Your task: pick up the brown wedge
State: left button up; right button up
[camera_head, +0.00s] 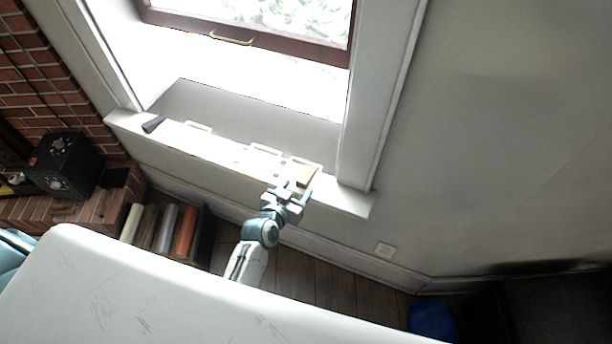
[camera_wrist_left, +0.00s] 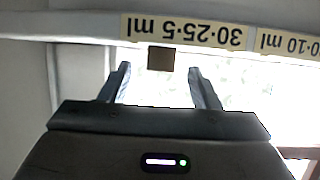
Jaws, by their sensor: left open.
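The brown wedge (camera_head: 306,177) is a small brown piece on the white window sill, near its right end. In the left wrist view the brown wedge (camera_wrist_left: 161,59) shows as a small dark brown square between the fingertips, with a gap on each side. My left gripper (camera_head: 293,192) is at the front edge of the sill, right by the wedge. It also shows in the left wrist view (camera_wrist_left: 160,70), with its two fingers apart and nothing held. My right gripper is not in view.
The sill (camera_head: 353,200) also bears a dark wedge-shaped piece (camera_head: 153,124) at its left end and pale labelled strips. The window frame (camera_head: 386,90) rises behind. A black box (camera_head: 64,165) stands by the brick fireplace. Books (camera_head: 187,232) stand below the sill.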

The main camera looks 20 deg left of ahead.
aim_at(300, 184)
pick_arm(q)
jog(key=x, duration=0.4)
jog(key=shift+p, duration=0.3)
jog(key=shift+s, duration=0.1)
jog(key=shift+c, duration=0.5)
jog(key=c, duration=1)
jog(key=shift+o, duration=0.2)
jog(key=shift+r, duration=0.1)
